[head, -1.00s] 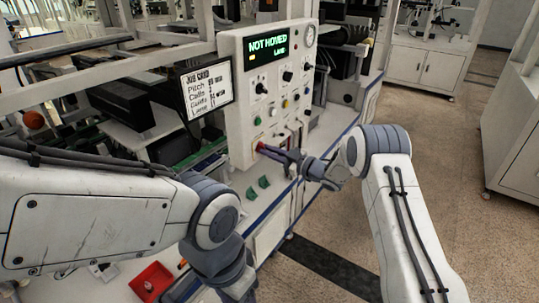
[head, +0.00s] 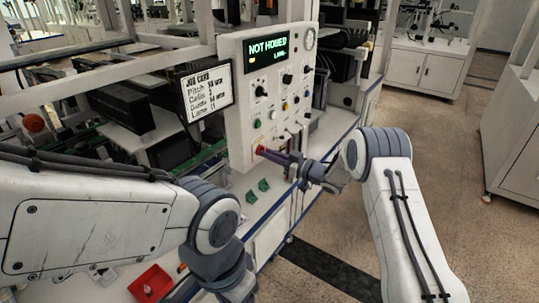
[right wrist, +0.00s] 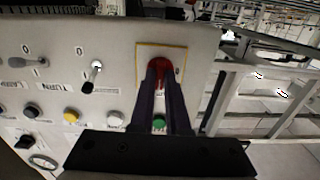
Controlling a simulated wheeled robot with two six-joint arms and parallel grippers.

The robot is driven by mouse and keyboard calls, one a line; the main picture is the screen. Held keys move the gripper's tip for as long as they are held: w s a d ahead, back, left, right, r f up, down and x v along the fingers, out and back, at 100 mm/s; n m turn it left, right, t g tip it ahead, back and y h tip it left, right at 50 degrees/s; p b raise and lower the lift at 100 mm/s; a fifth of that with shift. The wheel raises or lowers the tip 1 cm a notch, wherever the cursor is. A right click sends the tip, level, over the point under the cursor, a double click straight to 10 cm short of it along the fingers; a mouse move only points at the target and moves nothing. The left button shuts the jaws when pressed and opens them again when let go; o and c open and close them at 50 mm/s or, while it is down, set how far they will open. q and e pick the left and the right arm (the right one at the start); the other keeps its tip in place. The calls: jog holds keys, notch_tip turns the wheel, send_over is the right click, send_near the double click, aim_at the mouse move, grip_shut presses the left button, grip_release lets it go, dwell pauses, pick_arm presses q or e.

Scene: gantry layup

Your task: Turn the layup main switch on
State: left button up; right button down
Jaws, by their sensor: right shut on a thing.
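The main switch is a red rotary handle (right wrist: 159,68) on a yellow-bordered plate (right wrist: 178,52), at the lower left of the white control panel (head: 242,115) in the head view. My right gripper (head: 264,151) reaches it from the right. In the right wrist view its two dark fingers (right wrist: 160,80) are shut on the red handle, one on each side. A "0" mark shows beside the handle; which position the handle points to is hard to tell. The panel display (head: 267,48) reads "NOT HOMED". My left arm shows at lower left, but its gripper fingers are out of sight.
Other knobs, buttons and a toggle lever (right wrist: 92,76) sit close by on the panel. A job card screen (head: 208,92) stands left of it. Green blocks (head: 257,190) lie on the bench ledge below. A red tray (head: 151,284) is at the lower left. Open floor lies to the right.

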jog(key=shift+s+f, duration=0.1)
jog(key=shift+f, duration=0.1)
jog(key=c, duration=0.9)
grip_release()
jog(key=shift+c, duration=0.2)
jog(key=shift+o, duration=0.2)
jog(key=shift+r, duration=0.1)
jog(key=b+v, duration=0.2)
jog(key=v, duration=0.8)
jog(key=shift+d+b, duration=0.2)
jog(key=shift+b, duration=0.15)
jog(key=shift+s, duration=0.1)
